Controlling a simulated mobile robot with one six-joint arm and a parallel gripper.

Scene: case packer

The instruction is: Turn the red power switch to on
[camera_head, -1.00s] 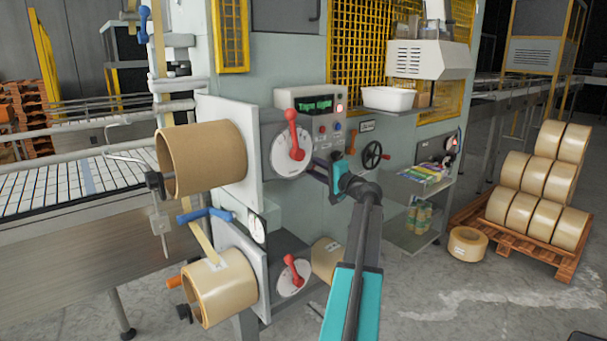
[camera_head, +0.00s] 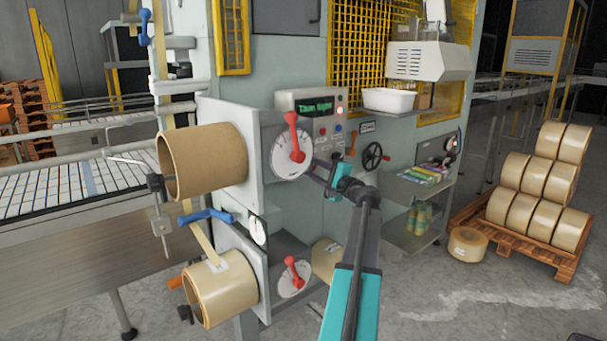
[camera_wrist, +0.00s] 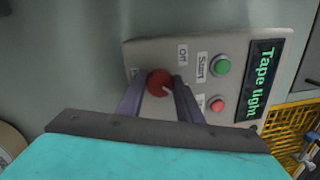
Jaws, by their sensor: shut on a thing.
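The red power switch (camera_wrist: 159,82) is a round knob with a small white mark, on a grey control panel (camera_wrist: 150,50). An "Off" label (camera_wrist: 183,54) is beside it in the wrist view. My gripper (camera_wrist: 158,79) has one finger on each side of the knob and is shut on it. In the head view my gripper (camera_head: 319,164) is at the lower part of the panel, and the knob is hidden or too small to make out there.
A red-handled dial (camera_head: 291,152) is just left of my gripper. A black handwheel (camera_head: 373,155) is to its right.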

